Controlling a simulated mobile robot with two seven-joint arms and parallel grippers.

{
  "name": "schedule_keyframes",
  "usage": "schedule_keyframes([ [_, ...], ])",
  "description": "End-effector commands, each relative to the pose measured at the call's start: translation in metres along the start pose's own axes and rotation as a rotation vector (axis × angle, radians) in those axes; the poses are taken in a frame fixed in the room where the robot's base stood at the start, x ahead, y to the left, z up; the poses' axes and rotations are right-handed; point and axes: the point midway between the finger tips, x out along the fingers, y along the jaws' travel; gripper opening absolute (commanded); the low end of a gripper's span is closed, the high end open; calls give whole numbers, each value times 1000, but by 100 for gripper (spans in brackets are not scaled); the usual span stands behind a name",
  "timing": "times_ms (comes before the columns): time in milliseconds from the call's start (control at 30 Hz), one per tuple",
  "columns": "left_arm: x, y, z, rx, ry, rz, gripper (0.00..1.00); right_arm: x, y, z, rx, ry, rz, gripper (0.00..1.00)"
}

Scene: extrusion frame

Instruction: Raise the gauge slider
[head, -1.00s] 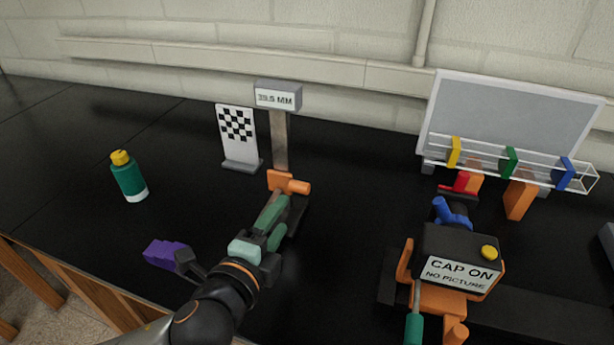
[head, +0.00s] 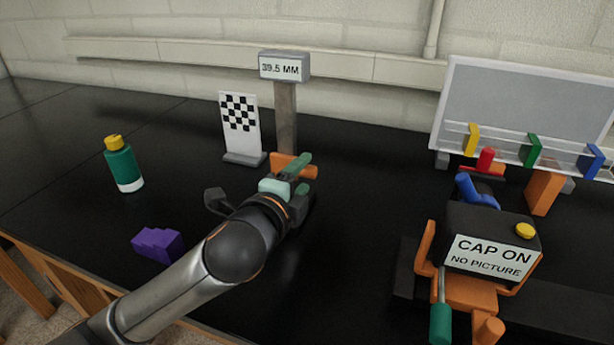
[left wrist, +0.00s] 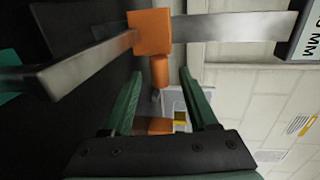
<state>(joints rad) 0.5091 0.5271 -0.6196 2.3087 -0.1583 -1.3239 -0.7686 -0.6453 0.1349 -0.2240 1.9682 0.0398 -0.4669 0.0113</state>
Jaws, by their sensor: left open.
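The gauge is a grey upright post (head: 286,118) with a display box (head: 283,67) on top reading 39.5 MM. The knob's end points into the space between the fingertips. My right gripper does not show.
A checkered board (head: 240,125) stands left of the post. A green bottle (head: 123,165) and purple block (head: 157,245) are farther left. A black camera (head: 490,236) labelled CAP ON stands right, before a whiteboard (head: 525,110) with coloured pieces. Black table between is clear.

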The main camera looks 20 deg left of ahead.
Motion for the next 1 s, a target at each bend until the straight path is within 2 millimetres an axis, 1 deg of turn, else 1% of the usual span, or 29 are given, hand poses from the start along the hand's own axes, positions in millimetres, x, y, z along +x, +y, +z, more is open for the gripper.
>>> schedule_keyframes([
  [33,8,0,0,-1,-1,0,59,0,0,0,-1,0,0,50],
  [100,16,0,0,-1,-1,0,59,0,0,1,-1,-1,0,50],
  [233,26,0,0,0,0,0,59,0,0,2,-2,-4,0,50],
  [400,31,0,0,0,1,0,59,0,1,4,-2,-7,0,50],
  [600,31,0,0,0,1,-1,59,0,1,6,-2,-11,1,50],
  [1000,30,0,0,0,1,0,14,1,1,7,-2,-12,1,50],
])
